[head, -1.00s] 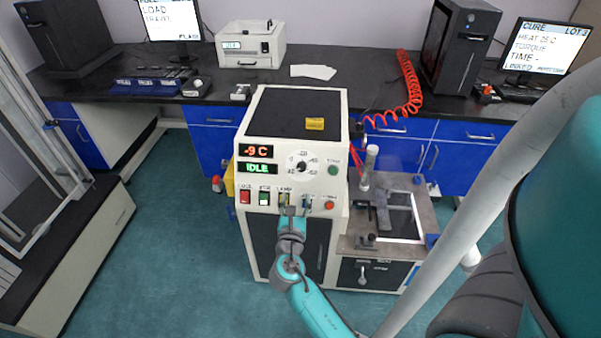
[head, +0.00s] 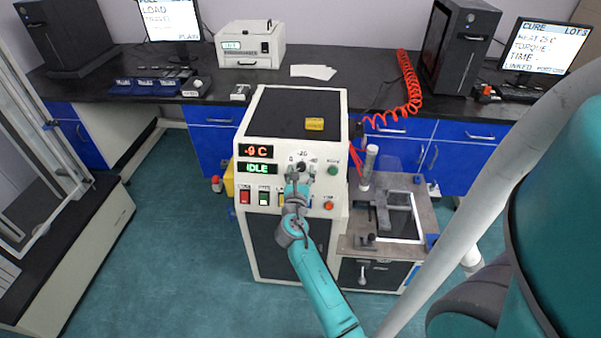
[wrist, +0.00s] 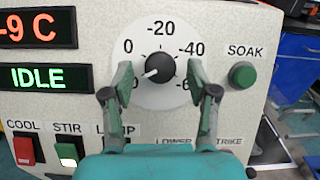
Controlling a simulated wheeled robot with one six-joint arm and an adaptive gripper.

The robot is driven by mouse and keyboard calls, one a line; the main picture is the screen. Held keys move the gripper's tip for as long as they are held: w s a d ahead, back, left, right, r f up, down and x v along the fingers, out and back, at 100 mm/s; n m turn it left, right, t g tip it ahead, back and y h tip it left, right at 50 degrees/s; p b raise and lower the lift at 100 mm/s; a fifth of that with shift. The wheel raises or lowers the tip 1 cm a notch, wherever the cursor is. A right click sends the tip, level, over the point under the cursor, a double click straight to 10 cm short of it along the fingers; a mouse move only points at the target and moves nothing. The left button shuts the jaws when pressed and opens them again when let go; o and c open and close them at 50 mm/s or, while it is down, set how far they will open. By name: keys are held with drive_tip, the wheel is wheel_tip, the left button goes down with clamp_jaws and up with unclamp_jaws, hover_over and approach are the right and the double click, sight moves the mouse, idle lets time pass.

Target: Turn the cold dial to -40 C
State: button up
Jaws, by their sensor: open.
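The cold dial (wrist: 160,67) is a black knob on a round white scale on the front panel. Its white pointer aims to the lower left, below the 0 mark. The -20 mark is at the top and -40 at the upper right; the lower marks are partly hidden by my fingers. The dial also shows in the head view (head: 301,166), partly covered. My gripper (head: 301,174) is open in front of it. In the wrist view its fingers (wrist: 160,72) stand left and right of the knob, with gaps on both sides. The red display (wrist: 36,28) reads -9 C.
The green display (wrist: 45,77) reads IDLE. A green SOAK button (wrist: 242,74) sits right of the dial. Red COOL (wrist: 24,151) and green STIR (wrist: 67,153) switches sit lower left. A bench fixture (head: 385,222) stands right of the machine.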

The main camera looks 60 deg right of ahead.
clamp_jaws()
drive_tip(key=shift+w+m, duration=0.1)
drive_tip(key=shift+m, duration=0.2)
